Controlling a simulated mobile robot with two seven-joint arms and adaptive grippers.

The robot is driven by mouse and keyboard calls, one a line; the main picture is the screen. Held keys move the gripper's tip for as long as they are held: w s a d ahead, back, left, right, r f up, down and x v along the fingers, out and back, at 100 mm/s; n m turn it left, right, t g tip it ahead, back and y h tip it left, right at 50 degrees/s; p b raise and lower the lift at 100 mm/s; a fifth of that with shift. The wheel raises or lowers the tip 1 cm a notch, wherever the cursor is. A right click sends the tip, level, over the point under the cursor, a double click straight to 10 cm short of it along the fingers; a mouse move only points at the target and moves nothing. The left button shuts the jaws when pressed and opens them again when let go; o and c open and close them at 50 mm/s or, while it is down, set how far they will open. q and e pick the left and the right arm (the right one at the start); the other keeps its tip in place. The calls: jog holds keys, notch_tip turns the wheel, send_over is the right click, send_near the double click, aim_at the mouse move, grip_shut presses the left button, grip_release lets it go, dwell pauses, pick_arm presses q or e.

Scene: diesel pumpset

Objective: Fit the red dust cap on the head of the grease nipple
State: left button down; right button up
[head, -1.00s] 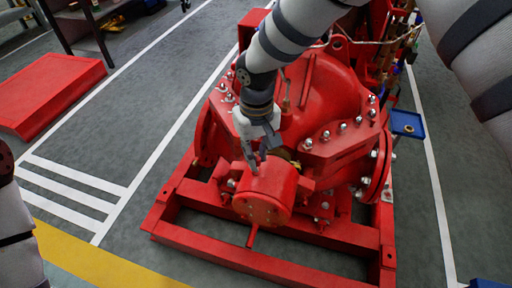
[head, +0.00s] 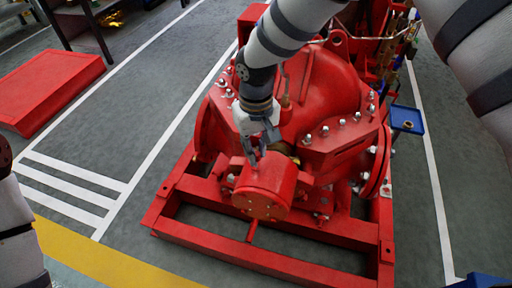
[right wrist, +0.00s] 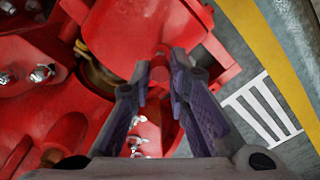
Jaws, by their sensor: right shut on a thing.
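My right gripper (head: 256,155) points down just over the top of the red cylindrical bearing housing (head: 264,188) at the front of the pump. In the right wrist view the fingers (right wrist: 158,75) are close together around a small round red piece (right wrist: 159,67), which looks like the dust cap. Red on red makes its outline hard to tell. I cannot make out the grease nipple, and cannot tell whether the cap touches anything below it. My left gripper is not in view.
The red pump casing (head: 325,85) with bolted flanges stands close behind the gripper. The red base frame (head: 290,268) surrounds it below. A blue tray (head: 407,119) is at the right. A red platform (head: 50,88) lies at the left, with open grey floor between.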

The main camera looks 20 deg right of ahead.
jog(key=shift+f+b, duration=0.3)
jog(key=shift+f, duration=1.2)
dwell(0.3)
jog(key=o, duration=0.7)
notch_tip(320, 180, up, 12)
jog(key=shift+r, duration=0.1)
